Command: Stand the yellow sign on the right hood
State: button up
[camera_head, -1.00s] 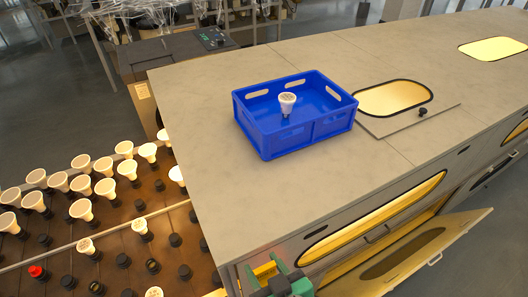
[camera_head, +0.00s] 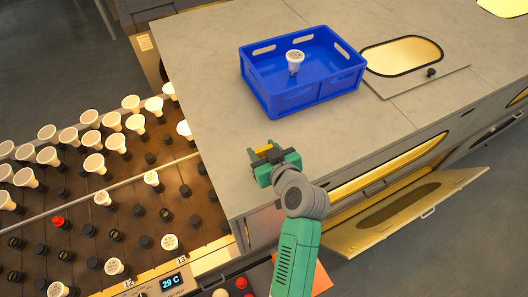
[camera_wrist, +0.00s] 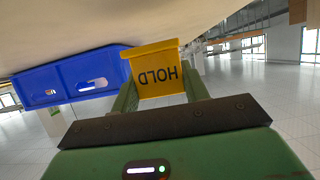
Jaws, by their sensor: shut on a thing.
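The yellow sign (camera_wrist: 158,72) is held between the two fingers of my gripper (camera_wrist: 165,98) in the wrist view. It carries the word HOLD, which appears upside down there. In the head view my gripper (camera_head: 266,156) is over the near left part of the grey hood top (camera_head: 222,110), and only a small yellow piece of the sign (camera_head: 264,150) shows between its fingers. I cannot tell whether the sign touches the surface. The hood has an oval lit window (camera_head: 402,54) on its top and an open door (camera_head: 400,215) at its front.
A blue crate (camera_head: 312,96) with a white bulb (camera_head: 295,60) inside stands on the hood beyond my gripper; it also shows in the wrist view (camera_wrist: 75,78). A rack of bulbs and sockets (camera_head: 90,205) lies to the left. The top left of the crate is clear.

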jog(key=shift+w, duration=0.25)
notch_tip(320, 180, down, 3)
jog(key=shift+r+p, duration=0.1)
jog(key=shift+p, duration=0.25)
jog(key=shift+f, duration=0.4)
jog(key=shift+f, duration=0.1)
jog(key=shift+f+b, duration=0.15)
jog(key=shift+b, duration=0.15)
jog(key=o, duration=1)
